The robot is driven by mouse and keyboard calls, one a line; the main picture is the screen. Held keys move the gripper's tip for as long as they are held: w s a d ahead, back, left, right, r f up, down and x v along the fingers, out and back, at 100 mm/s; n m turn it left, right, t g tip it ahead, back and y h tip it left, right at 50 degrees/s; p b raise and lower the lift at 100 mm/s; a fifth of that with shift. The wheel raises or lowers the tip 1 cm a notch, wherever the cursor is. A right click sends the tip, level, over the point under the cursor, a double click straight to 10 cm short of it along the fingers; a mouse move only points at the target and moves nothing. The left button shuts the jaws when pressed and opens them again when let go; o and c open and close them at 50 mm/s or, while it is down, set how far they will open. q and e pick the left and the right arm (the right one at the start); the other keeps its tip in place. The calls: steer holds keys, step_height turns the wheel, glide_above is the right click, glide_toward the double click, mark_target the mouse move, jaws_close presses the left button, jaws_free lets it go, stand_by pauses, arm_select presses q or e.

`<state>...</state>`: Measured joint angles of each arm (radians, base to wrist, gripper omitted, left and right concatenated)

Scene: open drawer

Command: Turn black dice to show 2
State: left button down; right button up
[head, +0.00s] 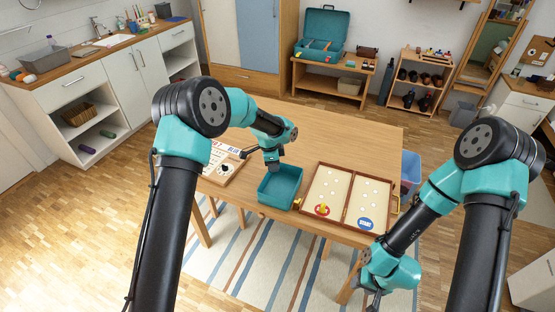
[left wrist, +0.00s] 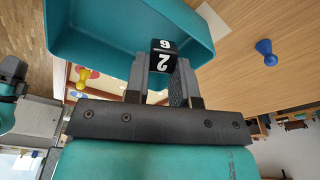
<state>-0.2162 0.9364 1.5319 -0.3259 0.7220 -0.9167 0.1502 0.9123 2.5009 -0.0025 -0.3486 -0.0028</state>
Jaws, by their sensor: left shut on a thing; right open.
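The black die (left wrist: 163,57) is held between the fingers of my left gripper (left wrist: 162,78) in the left wrist view. The adjoining face shows a white figure that looks like a 6. In the head view my left gripper (head: 272,163) points down at the teal tray (head: 293,190), and the die cannot be made out there. The tray also shows close by in the left wrist view (left wrist: 110,28). My right gripper (head: 374,294) is open at the lower right, off the table's front edge, its tips partly cut off.
The wooden table (head: 345,139) has clear room behind the tray. An open game board (head: 346,196) lies right of the tray, and a printed board (head: 222,163) lies left. A blue pawn (left wrist: 265,47) and a yellow pawn (left wrist: 82,77) show in the left wrist view.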

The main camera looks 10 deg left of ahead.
mark_target(253, 184)
arm_select(q)
steer(key=s+a+m+y, duration=0.1)
steer(key=a+m+y, duration=0.3)
steer(key=a, duration=0.4)
steer(key=shift+r+m, duration=0.15)
steer(key=shift+m, duration=0.55)
steer(key=shift+s+a, duration=0.1)
steer(key=shift+d+x, duration=0.3)
steer(key=shift+x, duration=1.1)
steer(key=shift+d+x, duration=0.3)
steer(key=shift+x, duration=1.1)
steer(key=shift+d+x, duration=0.25)
steer(key=shift+x, duration=1.15)
steer(key=c, duration=0.9)
jaws_free()
steer(key=shift+o, duration=0.2)
steer(key=v, duration=1.7)
steer(key=shift+s, duration=0.4)
